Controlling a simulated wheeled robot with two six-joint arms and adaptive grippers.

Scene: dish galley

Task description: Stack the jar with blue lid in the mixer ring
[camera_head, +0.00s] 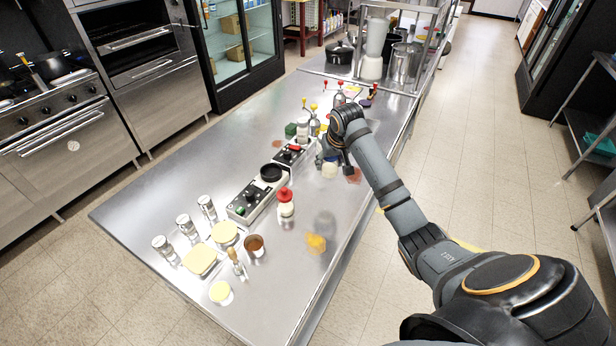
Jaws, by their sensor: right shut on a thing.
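My right gripper (334,157) reaches over the far right part of the steel table and points down. It is shut on a small pale jar (330,170); the jar's top is mostly hidden by the fingers, with a bluish patch there, so I take it as the jar with blue lid. The mixer ring (271,172) is a black ring on top of a grey box with knobs, left of and nearer than the gripper, and looks empty. My left gripper is not in view.
A red-capped bottle (285,202) stands close to the mixer box. A second knobbed box (291,152) with a red-topped item sits between ring and gripper. Shakers (184,224), yellow pads (200,259) and a brown cup (254,244) are at the near left.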

